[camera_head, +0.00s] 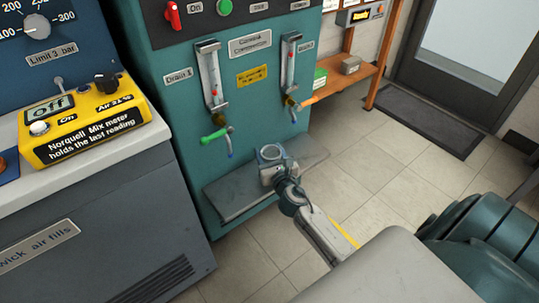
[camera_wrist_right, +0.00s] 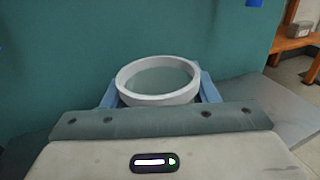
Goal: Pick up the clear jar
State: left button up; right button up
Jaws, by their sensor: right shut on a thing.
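The clear jar (camera_head: 270,152) is at the front of the teal machine, above its grey shelf, in the head view. My right gripper (camera_head: 271,157) is shut on it, with a blue finger on either side. In the right wrist view the jar (camera_wrist_right: 158,80) shows its pale round rim and open top between the blue fingers of the right gripper (camera_wrist_right: 157,90). Its lower part is hidden behind the gripper body, so I cannot tell whether it touches the shelf. My left gripper is not in view.
The grey shelf (camera_head: 235,196) juts from the teal machine (camera_head: 187,130). A green-handled tap (camera_head: 214,136) and two gauge tubes are above it. A yellow meter (camera_head: 85,125) sits on the left bench. A wooden shelf (camera_head: 340,80) stands behind right.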

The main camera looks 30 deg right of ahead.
jog(key=shift+r+p, duration=0.3)
jog(key=shift+r, duration=0.3)
notch_tip(320, 180, up, 2)
jog(key=shift+p, duration=0.85)
jog(key=a+r+v, duration=0.1)
jog(key=a+v, duration=0.2)
jog(key=v, duration=1.2)
